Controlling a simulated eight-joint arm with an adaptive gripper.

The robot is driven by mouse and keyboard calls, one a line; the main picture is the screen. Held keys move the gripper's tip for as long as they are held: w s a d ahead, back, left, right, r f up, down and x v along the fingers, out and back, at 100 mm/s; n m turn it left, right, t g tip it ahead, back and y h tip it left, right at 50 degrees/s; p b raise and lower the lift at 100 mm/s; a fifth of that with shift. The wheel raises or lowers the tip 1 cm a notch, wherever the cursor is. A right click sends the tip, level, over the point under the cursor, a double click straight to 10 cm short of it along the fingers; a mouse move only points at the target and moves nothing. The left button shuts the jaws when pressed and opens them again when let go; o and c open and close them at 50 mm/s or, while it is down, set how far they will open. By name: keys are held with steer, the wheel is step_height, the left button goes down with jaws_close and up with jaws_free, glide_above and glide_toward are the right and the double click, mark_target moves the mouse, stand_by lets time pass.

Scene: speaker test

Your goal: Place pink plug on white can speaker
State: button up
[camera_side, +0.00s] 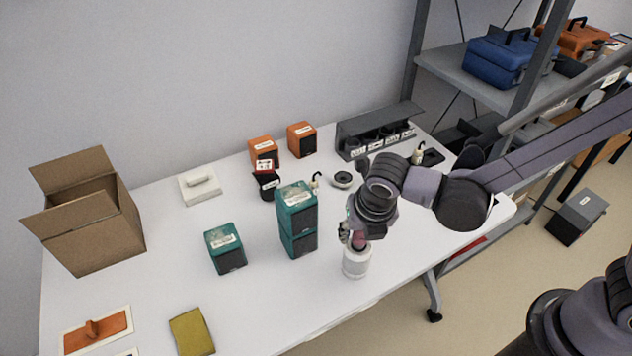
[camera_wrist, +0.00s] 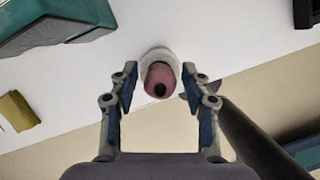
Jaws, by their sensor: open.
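The white can speaker (camera_side: 356,263) stands upright near the front edge of the table, below my gripper. The pink plug (camera_side: 360,243) is at the top of the white can speaker. In the wrist view the pink plug (camera_wrist: 160,80) shows between my fingertips, with the white can speaker (camera_wrist: 153,54) behind it. My gripper (camera_wrist: 157,90) is open, with a finger on each side of the plug. In the side view my gripper (camera_side: 357,236) is directly over the speaker and partly hides the plug. I cannot tell whether the plug is fully seated.
Two stacked teal speakers (camera_side: 298,222) stand left of my gripper, and another teal speaker (camera_side: 225,249) is farther left. An open cardboard box (camera_side: 88,215) is at far left. The table's front edge is close to the white speaker.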

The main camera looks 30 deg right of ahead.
steer(key=v, duration=1.2)
steer(key=s+d+r+m+t, duration=0.1)
steer(key=d+m+t, duration=0.1)
steer(key=d+m, duration=0.7)
steer(key=s+d+m+t+y, duration=0.1)
steer(key=d+m, duration=0.9)
steer(key=m, duration=1.2)
steer(key=shift+s+r+t, duration=0.2)
steer(key=shift+r+t, duration=0.2)
steer(key=shift+t, duration=0.1)
steer(key=shift+d, duration=0.1)
